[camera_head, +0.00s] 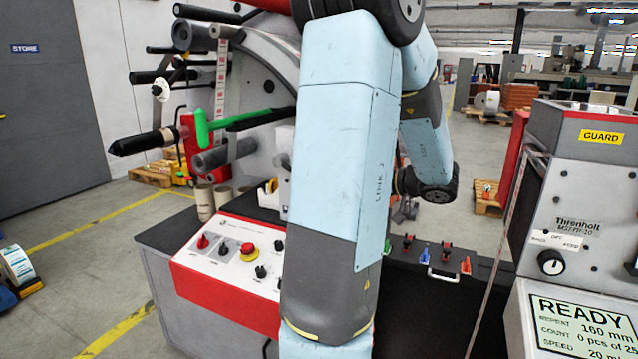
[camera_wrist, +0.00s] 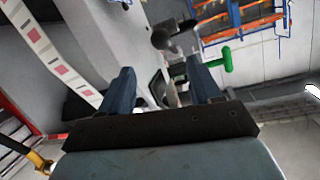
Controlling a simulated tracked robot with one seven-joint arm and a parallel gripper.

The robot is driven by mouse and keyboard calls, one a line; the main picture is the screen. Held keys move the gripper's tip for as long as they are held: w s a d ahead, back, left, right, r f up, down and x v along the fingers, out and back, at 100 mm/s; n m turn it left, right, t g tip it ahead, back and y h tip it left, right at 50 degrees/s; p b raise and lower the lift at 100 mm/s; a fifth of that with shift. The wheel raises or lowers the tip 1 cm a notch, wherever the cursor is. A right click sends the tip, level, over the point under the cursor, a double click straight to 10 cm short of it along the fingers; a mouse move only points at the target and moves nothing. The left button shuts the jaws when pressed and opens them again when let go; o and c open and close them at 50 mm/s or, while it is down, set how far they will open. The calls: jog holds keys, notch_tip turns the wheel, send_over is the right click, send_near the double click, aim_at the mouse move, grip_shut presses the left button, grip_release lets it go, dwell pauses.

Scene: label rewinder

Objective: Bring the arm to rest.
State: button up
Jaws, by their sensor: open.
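My arm fills the middle of the head view, its pale blue links folded high in front of the machine. My gripper (camera_wrist: 162,80) shows in the wrist view with its two dark blue fingers apart and nothing visible held between them. I cannot make out the gripper in the head view. Beyond the fingers in the wrist view is a green handle (camera_wrist: 222,60), apparently past the right finger. A label strip with red marks (camera_wrist: 50,55) runs down the left of that view.
The rewinder's red-edged control panel (camera_head: 228,258) stands left of my arm, with dark rollers and a green handle (camera_head: 204,128) above it. A cabinet with a READY screen (camera_head: 580,322) stands close at right.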

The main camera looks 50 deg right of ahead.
jog(key=w+a+r+n+g+y, duration=0.15)
jog(key=a+g, duration=0.25)
jog(key=a, duration=0.7)
jog(key=w+a+m+g+y, duration=0.1)
jog(key=w+a+g+y, duration=0.2)
jog(key=a, duration=0.8)
jog(key=s+a+r+g+h, duration=0.1)
jog(key=s+a+h, duration=0.2)
jog(key=a, duration=0.5)
jog(key=s+a+r+g+h, duration=0.1)
jog(key=s+a+h, duration=0.3)
jog(key=a, duration=0.5)
jog(key=shift+s+r, duration=0.3)
jog(key=shift+r, duration=0.05)
jog(key=shift+a+h, duration=0.1)
jog(key=shift+h, duration=0.15)
